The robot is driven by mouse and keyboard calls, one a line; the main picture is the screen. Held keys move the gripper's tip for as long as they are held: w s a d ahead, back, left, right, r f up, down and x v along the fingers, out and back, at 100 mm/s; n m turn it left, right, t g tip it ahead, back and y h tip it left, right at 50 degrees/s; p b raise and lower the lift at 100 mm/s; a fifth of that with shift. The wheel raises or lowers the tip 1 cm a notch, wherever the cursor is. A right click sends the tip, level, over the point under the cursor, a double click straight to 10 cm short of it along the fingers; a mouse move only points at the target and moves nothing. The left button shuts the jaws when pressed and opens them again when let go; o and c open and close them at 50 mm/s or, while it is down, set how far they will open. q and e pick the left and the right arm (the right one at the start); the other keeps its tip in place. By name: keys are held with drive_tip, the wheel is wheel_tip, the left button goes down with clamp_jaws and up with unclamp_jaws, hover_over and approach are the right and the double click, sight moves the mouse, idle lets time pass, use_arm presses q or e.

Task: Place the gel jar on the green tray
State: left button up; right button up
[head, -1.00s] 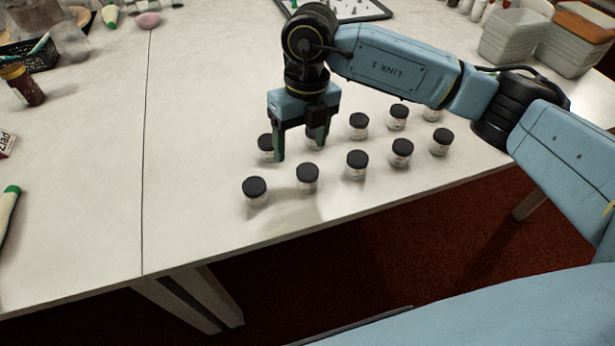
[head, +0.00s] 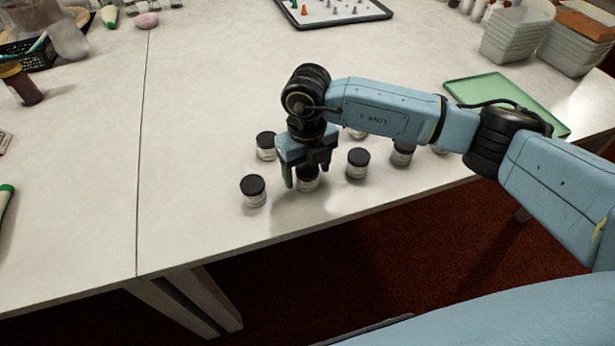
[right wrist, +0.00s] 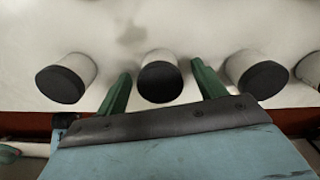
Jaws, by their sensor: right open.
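Several small clear jars with black lids stand in rows on the white table. My right gripper (head: 307,176) is open and points down over one front-row jar (head: 308,186), partly hiding it. In the right wrist view this jar (right wrist: 160,82) sits between the two green fingers (right wrist: 161,72), with gaps on both sides. Another jar (head: 253,191) stands to its left and one (head: 357,164) to its right. The green tray (head: 478,90) lies flat at the right, partly hidden behind my right arm. My left gripper is not in view.
A dark-rimmed tray with small pieces (head: 335,12) lies at the back. Stacked grey containers (head: 512,38) stand back right. A brown bottle (head: 22,84) and a black basket (head: 30,52) are far left. The table's left middle is clear.

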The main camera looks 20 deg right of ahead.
drive_tip(key=shift+f, duration=0.75)
drive_tip(key=c, duration=1.2)
